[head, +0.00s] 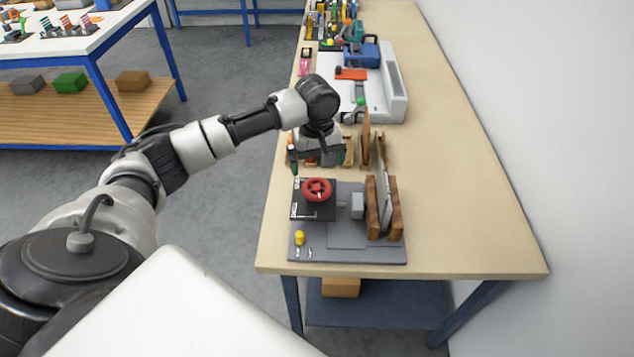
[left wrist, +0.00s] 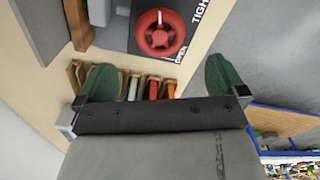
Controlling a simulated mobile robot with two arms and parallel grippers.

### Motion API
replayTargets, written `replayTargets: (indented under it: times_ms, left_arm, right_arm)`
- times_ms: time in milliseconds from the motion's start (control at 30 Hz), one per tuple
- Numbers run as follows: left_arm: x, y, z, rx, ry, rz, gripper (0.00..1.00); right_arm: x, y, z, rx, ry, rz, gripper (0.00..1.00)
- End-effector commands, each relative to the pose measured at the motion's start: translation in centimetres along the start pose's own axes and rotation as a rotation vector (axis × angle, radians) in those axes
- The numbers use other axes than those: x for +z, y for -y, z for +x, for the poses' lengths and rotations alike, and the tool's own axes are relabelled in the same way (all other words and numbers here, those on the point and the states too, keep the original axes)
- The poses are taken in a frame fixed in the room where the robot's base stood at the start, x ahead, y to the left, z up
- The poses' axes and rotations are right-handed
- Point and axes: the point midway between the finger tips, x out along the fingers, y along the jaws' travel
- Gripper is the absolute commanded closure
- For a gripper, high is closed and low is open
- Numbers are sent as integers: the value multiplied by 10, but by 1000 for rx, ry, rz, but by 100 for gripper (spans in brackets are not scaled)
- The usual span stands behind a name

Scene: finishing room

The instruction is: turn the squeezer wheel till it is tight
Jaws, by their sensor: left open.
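The red squeezer wheel (head: 317,189) lies on a black square panel (head: 325,213) at the left of a grey base plate (head: 313,255). In the left wrist view the wheel (left wrist: 160,33) shows a white mark on its rim, and a label partly reading "TIGH" is beside it. My left gripper (head: 318,160) is open and empty, fingers pointing down, just behind and above the wheel, not touching it. Its two green-padded fingers (left wrist: 159,78) are wide apart in the left wrist view. On the plate, a grey block (head: 357,205) faces upright wooden boards (head: 371,208). My right gripper is not seen.
A wooden rack with upright pieces (head: 366,140) stands behind the plate, close to my left gripper. A yellow knob (head: 299,238) is at the plate's front left. A white machine (head: 396,90) stands further back. The bench's right side (head: 470,200) is clear up to the wall.

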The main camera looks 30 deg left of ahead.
Motion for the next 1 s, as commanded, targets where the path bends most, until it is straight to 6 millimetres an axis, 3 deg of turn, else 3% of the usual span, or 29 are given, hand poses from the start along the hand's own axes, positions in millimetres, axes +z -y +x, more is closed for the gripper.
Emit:
replayTargets:
  times_ms: [200,400,800,833,1000]
  left_arm:
    - [1,0,43,-3,2,2,0]
    - [1,0,70,-1,1,2,0]
    - [0,0,80,1,-2,4,0]
    - [0,0,80,1,-2,4,2]
    - [0,0,80,1,-2,4,28]
  right_arm:
    - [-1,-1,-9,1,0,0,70]
    - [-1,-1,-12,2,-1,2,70]
    - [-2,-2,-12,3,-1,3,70]
    - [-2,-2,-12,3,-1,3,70]
    - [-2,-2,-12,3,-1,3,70]
